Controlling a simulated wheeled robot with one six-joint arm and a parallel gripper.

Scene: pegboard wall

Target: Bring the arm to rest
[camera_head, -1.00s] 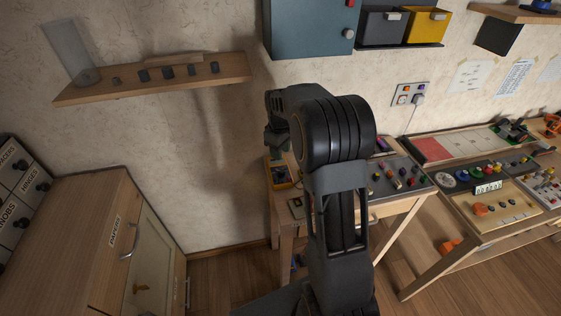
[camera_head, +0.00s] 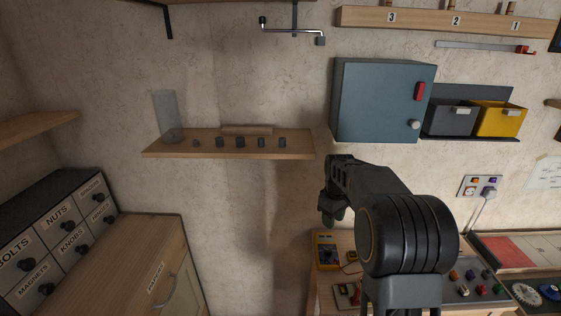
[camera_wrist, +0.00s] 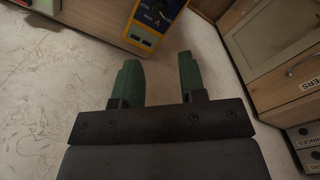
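My arm (camera_head: 408,232) reaches up in front of the wall in the head view, right of centre. It is folded over at a thick black joint, with my gripper (camera_head: 334,208) at its left end, above the workbench's left end. In the wrist view my gripper (camera_wrist: 158,62) shows two green fingers standing apart with nothing between them. A yellow multimeter (camera_wrist: 150,22) lies beyond the fingertips in that view, apart from them. The fingertips are small and dark in the head view.
A wooden shelf (camera_head: 225,152) with several dark knobs is left of my gripper. A blue-grey cabinet (camera_head: 378,98) hangs above my arm. The workbench (camera_head: 328,285) is below. A drawer unit (camera_head: 62,232) stands at lower left. Bare wall lies between shelf and bench.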

